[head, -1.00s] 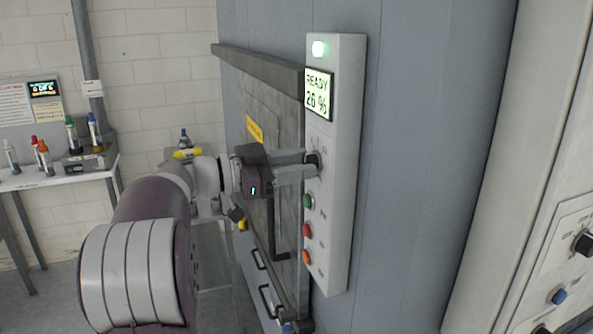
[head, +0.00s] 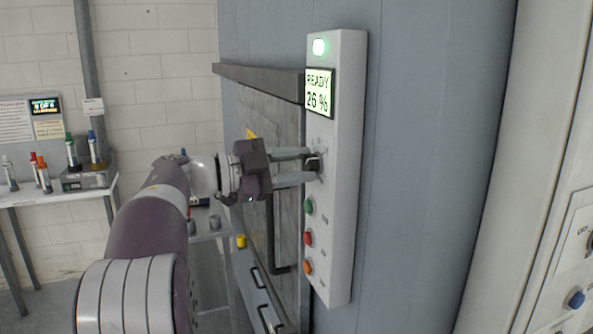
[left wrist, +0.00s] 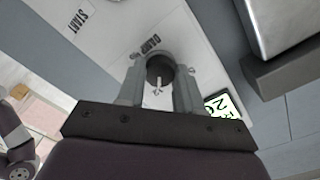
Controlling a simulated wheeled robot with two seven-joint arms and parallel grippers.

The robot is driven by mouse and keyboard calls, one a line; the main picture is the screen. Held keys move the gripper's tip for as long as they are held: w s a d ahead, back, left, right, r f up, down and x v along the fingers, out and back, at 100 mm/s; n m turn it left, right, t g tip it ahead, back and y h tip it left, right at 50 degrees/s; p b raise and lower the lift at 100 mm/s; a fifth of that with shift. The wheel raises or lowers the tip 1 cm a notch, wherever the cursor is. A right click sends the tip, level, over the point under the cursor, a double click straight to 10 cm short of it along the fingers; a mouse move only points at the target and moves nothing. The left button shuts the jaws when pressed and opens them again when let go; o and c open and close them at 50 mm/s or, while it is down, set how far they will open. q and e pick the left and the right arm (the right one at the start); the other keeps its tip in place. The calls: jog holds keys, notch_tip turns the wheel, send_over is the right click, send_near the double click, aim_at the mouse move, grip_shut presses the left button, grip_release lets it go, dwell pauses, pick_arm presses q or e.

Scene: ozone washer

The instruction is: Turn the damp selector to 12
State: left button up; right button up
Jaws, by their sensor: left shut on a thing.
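The damp selector (head: 314,163) is a dark round knob on the white control panel (head: 340,200), below the display. In the left wrist view the knob (left wrist: 160,70) has a pale pointer mark and the word DAMP beside it. My left gripper (head: 308,165) is shut on the knob, with one finger on each side; the fingers also show in the left wrist view (left wrist: 160,82). The display (head: 319,93) reads READY 26 %. The numbers around the knob are too small to read. My right gripper is not in view.
Green (head: 309,206), red (head: 308,238) and orange (head: 308,267) buttons sit below the knob. A grey door (head: 275,120) with a bar across its top is left of the panel. A table (head: 60,192) with several bottles stands at the far left.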

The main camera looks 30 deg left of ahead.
pick_arm(q)
jog(key=shift+r, duration=0.25)
jog(key=o, duration=1)
jog(key=shift+o, duration=0.2)
jog(key=shift+s+d, duration=0.1)
jog(key=shift+f, duration=0.1)
jog(key=shift+s+a+f, duration=0.1)
jog(key=shift+s+a, duration=0.1)
jog(key=shift+a, duration=0.05)
jog(key=b+v, duration=0.2)
jog(key=v, duration=1)
jog(key=shift+b, duration=0.35)
